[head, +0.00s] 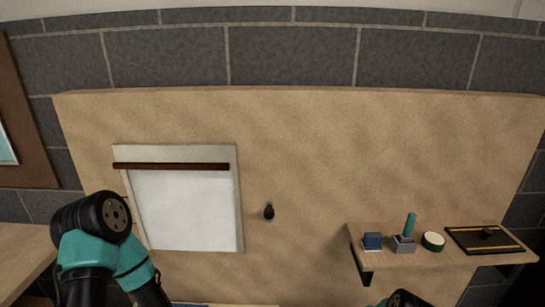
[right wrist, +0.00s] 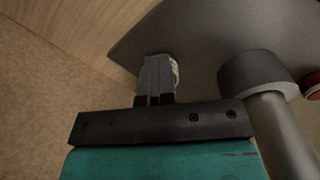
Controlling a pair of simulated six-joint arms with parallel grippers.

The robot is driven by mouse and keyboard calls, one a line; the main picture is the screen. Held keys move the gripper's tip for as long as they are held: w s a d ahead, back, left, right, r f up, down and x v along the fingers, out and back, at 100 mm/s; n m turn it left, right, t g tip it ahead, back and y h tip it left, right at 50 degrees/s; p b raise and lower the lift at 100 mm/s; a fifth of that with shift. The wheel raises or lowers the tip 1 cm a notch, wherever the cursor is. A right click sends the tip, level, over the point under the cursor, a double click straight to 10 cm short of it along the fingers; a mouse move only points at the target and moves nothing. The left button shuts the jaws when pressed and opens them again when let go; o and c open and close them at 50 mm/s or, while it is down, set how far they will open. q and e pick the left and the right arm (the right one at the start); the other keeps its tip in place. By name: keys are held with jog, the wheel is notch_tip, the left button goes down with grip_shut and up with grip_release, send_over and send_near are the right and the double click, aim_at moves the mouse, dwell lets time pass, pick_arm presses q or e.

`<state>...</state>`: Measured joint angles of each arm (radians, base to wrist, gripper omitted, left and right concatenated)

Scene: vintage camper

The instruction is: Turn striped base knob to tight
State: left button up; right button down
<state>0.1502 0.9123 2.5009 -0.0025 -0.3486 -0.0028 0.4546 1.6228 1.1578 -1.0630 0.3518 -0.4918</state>
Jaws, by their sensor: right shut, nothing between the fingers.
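On the shelf at the right of the head view lies a flat black base with yellow stripes (head: 485,240), and a small dark knob (head: 488,233) stands on it. Any tight mark is too small to read. My right gripper (right wrist: 157,62) shows in the right wrist view with its grey fingers shut and empty. A pale, ridged round thing (right wrist: 175,72) is partly hidden behind the fingers; I cannot tell whether they touch it. My left arm shows at the left of the head view, but its gripper does not.
A dark peg (head: 269,211) and a white panel (head: 187,210) are on the board. A grey cylindrical part (right wrist: 255,80) is right of the fingers.

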jog(key=shift+s+a+f, duration=0.1)
jog(key=shift+s+f, duration=0.25)
jog(key=shift+s, duration=0.25)
jog(key=shift+s+a+f, duration=0.1)
jog(key=shift+s+f, duration=0.25)
jog(key=shift+s, duration=0.2)
jog(key=shift+d+r, duration=0.25)
jog(key=shift+r, duration=0.6)
jog(key=r, duration=0.4)
jog(key=shift+w+a+r, duration=0.1)
jog(key=shift+w+r, duration=0.25)
jog(key=shift+w, duration=0.05)
jog(key=shift+w+d+r, duration=0.15)
jog(key=shift+w+d, duration=0.05)
jog(key=shift+w, duration=0.3)
jog(key=shift+w+d+r, duration=0.15)
jog(key=shift+w+r, duration=0.05)
jog(key=shift+w, duration=0.35)
jog(key=shift+w+d+r, duration=0.15)
jog(key=shift+w+d, duration=0.05)
jog(key=shift+w, duration=0.3)
jog(key=shift+f, duration=0.2)
